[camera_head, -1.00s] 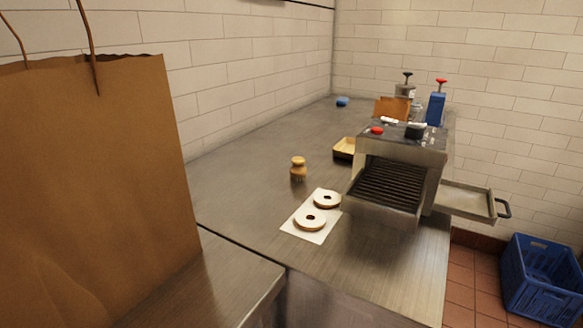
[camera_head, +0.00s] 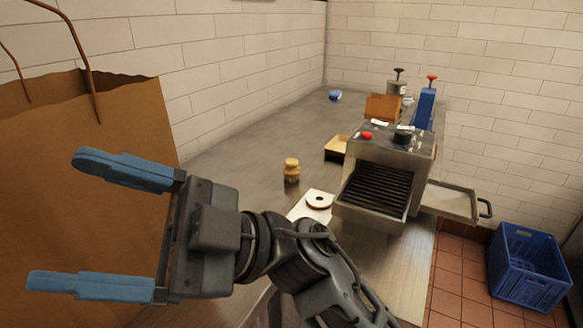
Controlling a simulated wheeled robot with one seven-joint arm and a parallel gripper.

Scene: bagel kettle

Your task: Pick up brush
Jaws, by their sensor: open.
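The brush (camera_head: 291,169) is a small wooden one with a rounded knob on top. It stands upright on the metal counter, near the middle of the head view. My gripper (camera_head: 88,222) is in the left foreground with its two blue fingers spread wide and pointing left. It is open, and nothing shows between its fingers. The brush is to the right of it and farther back, well apart from it.
A brown paper bag (camera_head: 120,115) stands behind my gripper. A conveyor toaster (camera_head: 385,170) and a small yellowish tray (camera_head: 336,149) are right of the brush. A blue crate (camera_head: 528,265) sits on the floor.

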